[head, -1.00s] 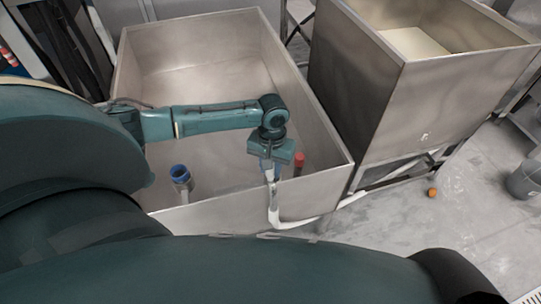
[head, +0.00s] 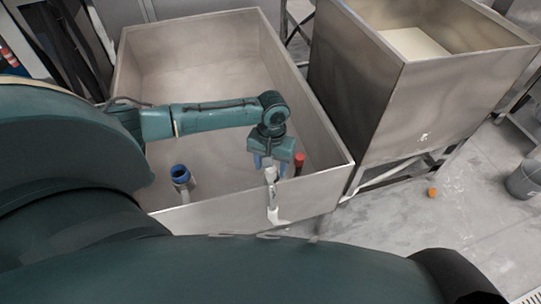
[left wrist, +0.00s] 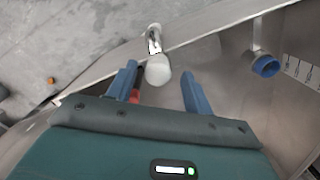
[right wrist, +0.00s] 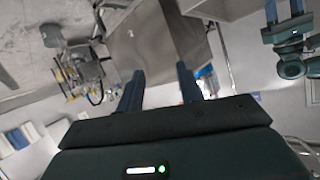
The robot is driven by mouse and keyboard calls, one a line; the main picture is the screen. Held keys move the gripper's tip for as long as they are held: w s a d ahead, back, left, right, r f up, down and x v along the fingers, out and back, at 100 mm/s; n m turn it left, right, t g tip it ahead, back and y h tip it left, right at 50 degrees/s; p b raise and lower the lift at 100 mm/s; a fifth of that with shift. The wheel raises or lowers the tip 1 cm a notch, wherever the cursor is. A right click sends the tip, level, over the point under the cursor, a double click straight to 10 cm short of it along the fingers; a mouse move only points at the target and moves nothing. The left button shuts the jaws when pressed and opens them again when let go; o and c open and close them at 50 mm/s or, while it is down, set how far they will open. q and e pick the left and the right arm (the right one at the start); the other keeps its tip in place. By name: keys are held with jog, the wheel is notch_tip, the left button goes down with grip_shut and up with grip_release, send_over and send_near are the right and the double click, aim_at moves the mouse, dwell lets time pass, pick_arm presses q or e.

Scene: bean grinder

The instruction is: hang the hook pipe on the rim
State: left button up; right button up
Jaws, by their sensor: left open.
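My left gripper (head: 266,163) is open above the inside of the tub, just behind the near rim. Whether the pipe's bend touches the rim is hard to tell. My right gripper (right wrist: 160,76) is open and empty, away from the tub's near rim.
Inside the tub stand a blue-topped pipe (head: 180,174) to the left and a red-topped one (head: 299,160) right beside my left gripper. A second metal bin (head: 385,95) stands to the right. A grey bucket (head: 524,180) and a small orange object (head: 432,192) are on the floor.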

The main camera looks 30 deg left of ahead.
pick_arm(q)
notch_tip(320, 180, up, 12)
jog(key=p, duration=0.2)
jog(key=shift+w+r, duration=0.15)
jog(key=shift+w, duration=0.25)
